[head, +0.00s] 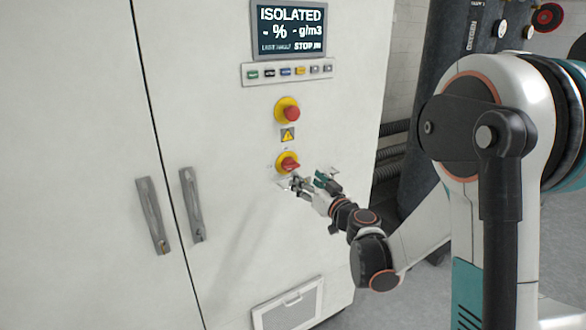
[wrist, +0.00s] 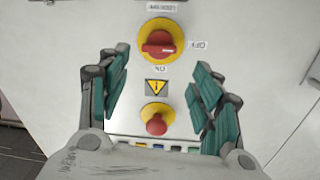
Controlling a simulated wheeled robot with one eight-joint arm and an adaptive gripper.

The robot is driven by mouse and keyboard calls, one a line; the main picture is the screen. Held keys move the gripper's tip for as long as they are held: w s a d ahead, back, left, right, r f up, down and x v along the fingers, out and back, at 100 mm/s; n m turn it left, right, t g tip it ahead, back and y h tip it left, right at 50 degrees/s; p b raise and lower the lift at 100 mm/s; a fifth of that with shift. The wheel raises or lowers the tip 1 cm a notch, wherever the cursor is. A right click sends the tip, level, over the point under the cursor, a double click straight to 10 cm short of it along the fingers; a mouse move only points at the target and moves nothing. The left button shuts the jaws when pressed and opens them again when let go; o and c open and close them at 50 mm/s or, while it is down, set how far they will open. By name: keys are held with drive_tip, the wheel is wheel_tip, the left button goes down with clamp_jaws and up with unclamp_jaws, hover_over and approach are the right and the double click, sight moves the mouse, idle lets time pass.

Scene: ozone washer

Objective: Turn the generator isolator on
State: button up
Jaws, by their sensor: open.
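The generator isolator (head: 288,163) is a red rotary handle on a yellow round plate, on the front of the white cabinet. In the wrist view the isolator (wrist: 160,43) appears upside down near the top, its handle bar lying roughly horizontal. An OFF label (wrist: 198,44) is at its right and an ON label (wrist: 160,69) is just below. My gripper (head: 311,182) is open and empty, just in front of and slightly below right of the isolator. In the wrist view its fingers (wrist: 162,70) are spread to either side, apart from the handle.
A red mushroom button (head: 291,113) on yellow sits above the isolator, with a warning sign (head: 288,134) between. The display (head: 290,29) reads ISOLATED and STOP, above a row of buttons (head: 288,72). Door handles (head: 193,205) stand out at left. Dark cylinders (head: 460,45) stand at right.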

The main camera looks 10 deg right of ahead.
sight(293, 167)
drive_tip(key=b+x, duration=0.1)
drive_tip(key=x, duration=0.9)
drive_tip(key=shift+w, duration=0.15)
drive_tip(key=c, duration=0.9)
